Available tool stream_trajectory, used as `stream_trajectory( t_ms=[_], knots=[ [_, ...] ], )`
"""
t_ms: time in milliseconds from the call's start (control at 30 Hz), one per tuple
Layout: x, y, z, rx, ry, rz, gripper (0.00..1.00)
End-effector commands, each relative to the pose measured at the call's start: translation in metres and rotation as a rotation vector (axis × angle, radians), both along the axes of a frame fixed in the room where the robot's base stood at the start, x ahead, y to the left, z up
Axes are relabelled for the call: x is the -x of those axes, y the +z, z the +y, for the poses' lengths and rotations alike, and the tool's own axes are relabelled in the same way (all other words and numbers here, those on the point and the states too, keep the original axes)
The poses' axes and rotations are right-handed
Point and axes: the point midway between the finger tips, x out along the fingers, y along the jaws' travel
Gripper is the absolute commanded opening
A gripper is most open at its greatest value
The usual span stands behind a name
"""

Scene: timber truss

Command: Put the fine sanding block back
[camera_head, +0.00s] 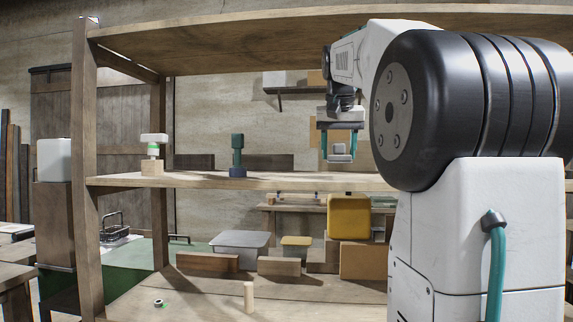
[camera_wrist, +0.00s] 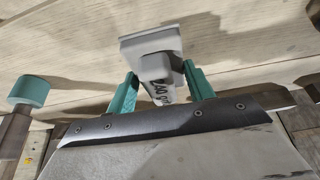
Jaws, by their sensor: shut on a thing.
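My gripper (camera_head: 341,145) is above the middle shelf board (camera_head: 280,180), to the right of the shelf's other tools. Its teal fingers are shut on a small grey sanding block (camera_head: 340,156). In the wrist view my gripper (camera_wrist: 160,88) has one finger on each side of the block (camera_wrist: 150,44). The block has a broad pale head and a narrower part with dark lettering that seems to read "240 grit". Pale wood lies behind it in that view. Whether the block touches the board is hard to tell.
On the middle board stand a white-topped tool on a wooden block (camera_head: 152,167) and a teal tool (camera_head: 237,150) on a blue base. Low brown blocks, a grey-lidded box (camera_head: 239,239) and a yellow bin (camera_head: 349,217) are below. The board between teal tool and gripper is clear.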

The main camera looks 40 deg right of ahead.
Motion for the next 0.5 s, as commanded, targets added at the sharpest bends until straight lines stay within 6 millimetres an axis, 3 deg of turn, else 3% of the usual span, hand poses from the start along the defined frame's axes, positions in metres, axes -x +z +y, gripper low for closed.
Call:
stream_trajectory(
  t_ms=[100, 233, 500],
  knots=[
    [-0.016, -0.001, -0.009, 0.000, 0.001, 0.000, 0.31],
    [-0.021, -0.004, -0.012, 0.000, 0.001, 0.000, 0.31],
    [-0.021, -0.036, -0.012, -0.001, 0.001, 0.001, 0.31]
  ],
)
